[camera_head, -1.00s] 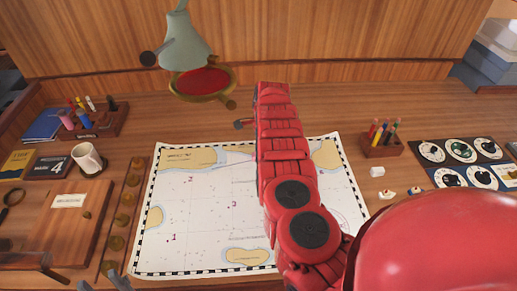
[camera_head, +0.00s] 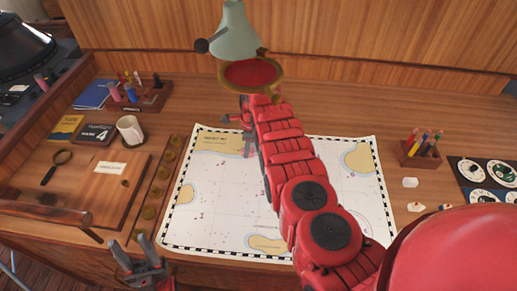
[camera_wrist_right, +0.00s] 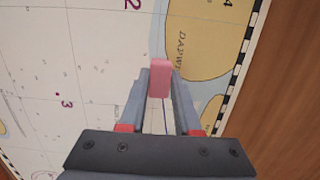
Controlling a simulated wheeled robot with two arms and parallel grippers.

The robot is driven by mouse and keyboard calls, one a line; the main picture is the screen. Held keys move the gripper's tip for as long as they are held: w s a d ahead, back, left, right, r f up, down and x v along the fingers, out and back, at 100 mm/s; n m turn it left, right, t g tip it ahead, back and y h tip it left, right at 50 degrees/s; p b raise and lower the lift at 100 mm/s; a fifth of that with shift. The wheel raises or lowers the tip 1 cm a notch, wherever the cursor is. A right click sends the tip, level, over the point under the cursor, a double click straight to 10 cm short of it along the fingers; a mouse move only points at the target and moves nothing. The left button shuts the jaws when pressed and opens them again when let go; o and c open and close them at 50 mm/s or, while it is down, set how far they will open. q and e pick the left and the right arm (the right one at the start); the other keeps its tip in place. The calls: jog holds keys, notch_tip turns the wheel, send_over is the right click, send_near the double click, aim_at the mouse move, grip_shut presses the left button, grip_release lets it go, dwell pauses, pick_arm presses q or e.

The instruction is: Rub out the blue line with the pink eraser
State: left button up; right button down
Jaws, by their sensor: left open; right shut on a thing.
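The pink eraser (camera_wrist_right: 160,78) is held between the fingertips of my right gripper (camera_wrist_right: 161,84) in the right wrist view, over the chart near a tan land patch. A thin bluish line (camera_wrist_right: 165,115) shows on the chart between the fingers; its full length is hidden. In the head view my right gripper (camera_head: 249,147) is at the chart's upper part, partly behind my red arm. Whether the eraser touches the paper is unclear. The chart (camera_head: 225,215) lies flat on the desk. My left gripper (camera_head: 138,265) is open and empty at the front edge, left of the chart.
A pen holder (camera_head: 420,155) and a dial panel (camera_head: 490,180) are at right.

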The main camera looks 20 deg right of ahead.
jog(key=shift+w+a+f, duration=0.15)
jog(key=shift+a+f, duration=0.05)
jog(key=shift+a, duration=0.4)
jog(key=d, duration=0.1)
jog(key=p, duration=0.1)
jog(key=d, duration=0.1)
jog(key=shift+s+d+r, duration=0.3)
jog(key=shift+d, duration=0.05)
jog(key=d, duration=0.2)
jog(key=s+d, duration=0.1)
jog(key=d, duration=0.2)
jog(key=shift+f+p, duration=0.15)
jog(key=shift+p, duration=0.2)
jog(key=d+b, duration=0.1)
jog(key=d, duration=0.2)
jog(key=s+d+b, duration=0.1)
jog(key=d, duration=0.2)
jog(key=d+b, duration=0.1)
jog(key=d, duration=0.2)
jog(key=shift+s+f, duration=0.15)
jog(key=shift+s, duration=0.2)
jog(key=shift+s+d, duration=0.1)
jog(key=shift+d, duration=0.15)
jog(key=shift+b, duration=0.35)
jog(key=shift+f+b, duration=0.25)
jog(key=shift+b, duration=0.15)
jog(key=shift+b, duration=0.65)
dwell(3.0)
